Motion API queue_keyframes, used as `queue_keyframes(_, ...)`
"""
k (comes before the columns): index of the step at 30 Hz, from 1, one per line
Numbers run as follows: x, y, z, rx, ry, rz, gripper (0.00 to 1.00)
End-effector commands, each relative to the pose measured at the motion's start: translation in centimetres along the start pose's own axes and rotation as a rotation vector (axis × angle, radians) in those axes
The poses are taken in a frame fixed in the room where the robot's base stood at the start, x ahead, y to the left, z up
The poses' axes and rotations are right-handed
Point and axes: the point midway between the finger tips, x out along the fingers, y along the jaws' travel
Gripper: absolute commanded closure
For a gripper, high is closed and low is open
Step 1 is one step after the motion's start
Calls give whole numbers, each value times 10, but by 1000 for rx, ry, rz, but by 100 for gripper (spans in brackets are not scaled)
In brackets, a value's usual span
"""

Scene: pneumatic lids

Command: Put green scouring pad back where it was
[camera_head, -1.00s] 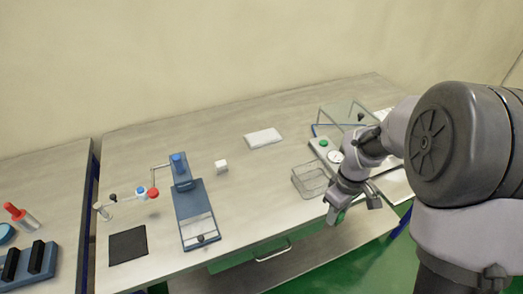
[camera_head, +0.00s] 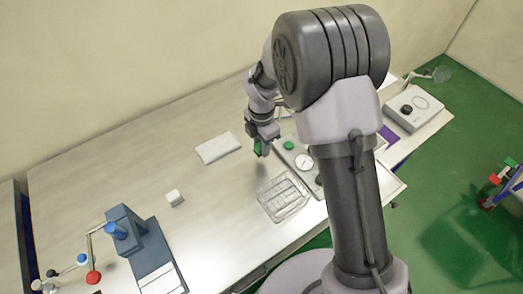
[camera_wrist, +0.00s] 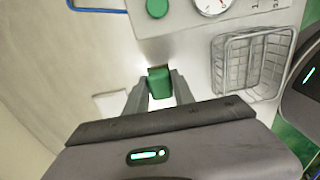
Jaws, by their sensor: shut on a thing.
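The green scouring pad (camera_wrist: 160,83) is held between the two fingers of my gripper (camera_wrist: 159,92), which is shut on it. In the head view my gripper (camera_head: 262,146) holds the pad (camera_head: 258,148) above the table, left of the panel with the green button and dial, and behind the wire basket. Whether the pad touches the table cannot be told. The wire basket (camera_head: 283,194) stands on the table near the front edge; it also shows at the right in the wrist view (camera_wrist: 252,62).
A white flat block (camera_head: 217,148) lies left of my gripper. A small white cube (camera_head: 174,197) and a blue stand (camera_head: 128,232) are farther left. The table between them is clear.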

Motion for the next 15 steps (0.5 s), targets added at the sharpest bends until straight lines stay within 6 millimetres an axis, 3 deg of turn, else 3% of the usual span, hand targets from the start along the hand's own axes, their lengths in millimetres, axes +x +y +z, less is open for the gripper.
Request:
queue_keyframes(9, 52, 0, 0, 1, 0, 0, 100)
queue_keyframes(15, 50, 0, 1, 2, -1, 2, 100)
